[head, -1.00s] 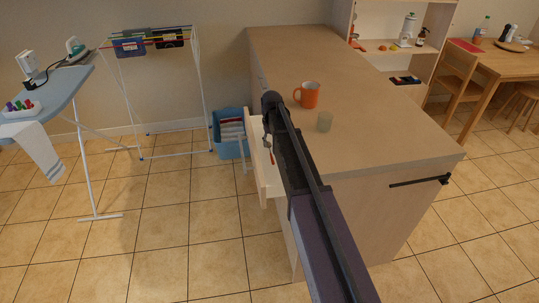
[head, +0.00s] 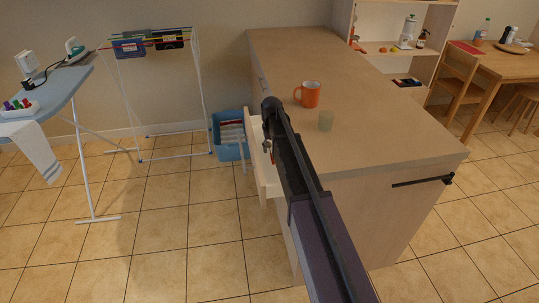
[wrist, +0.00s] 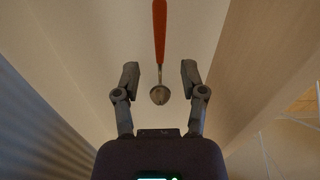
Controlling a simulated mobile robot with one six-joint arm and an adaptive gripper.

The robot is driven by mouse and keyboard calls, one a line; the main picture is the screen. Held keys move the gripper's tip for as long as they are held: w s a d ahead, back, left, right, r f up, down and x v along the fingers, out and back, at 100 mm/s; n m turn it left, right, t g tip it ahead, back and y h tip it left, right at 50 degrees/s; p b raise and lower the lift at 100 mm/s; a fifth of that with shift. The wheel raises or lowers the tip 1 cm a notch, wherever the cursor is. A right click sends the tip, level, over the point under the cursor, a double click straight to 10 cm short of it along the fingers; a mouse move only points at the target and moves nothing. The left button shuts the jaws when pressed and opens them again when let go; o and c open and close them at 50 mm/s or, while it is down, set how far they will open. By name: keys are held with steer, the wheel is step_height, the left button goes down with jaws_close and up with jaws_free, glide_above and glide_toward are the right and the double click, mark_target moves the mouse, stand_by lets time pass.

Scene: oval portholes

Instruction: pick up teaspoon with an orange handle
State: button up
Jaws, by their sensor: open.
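The teaspoon with an orange handle (wrist: 160,32) lies in the open drawer (wrist: 100,35) in the wrist view. Its metal bowl (wrist: 160,95) points toward my gripper and its handle runs away to the top edge. My gripper (wrist: 160,75) is open, with one finger on each side of the spoon near its bowl and a gap on both sides. In the head view the drawer (head: 262,182) sticks out from the left side of the counter, and my arm hides most of its inside. The gripper's fingers are hard to make out there.
A blue bin (head: 229,150) stands behind the drawer. A drying rack (head: 175,100) and an ironing board (head: 50,92) are at left. Tiled floor before the drawer is clear.

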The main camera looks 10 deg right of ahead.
mark_target(270, 153)
steer(key=shift+f+b, duration=0.95)
steer(key=shift+f, duration=0.35)
jaws_close()
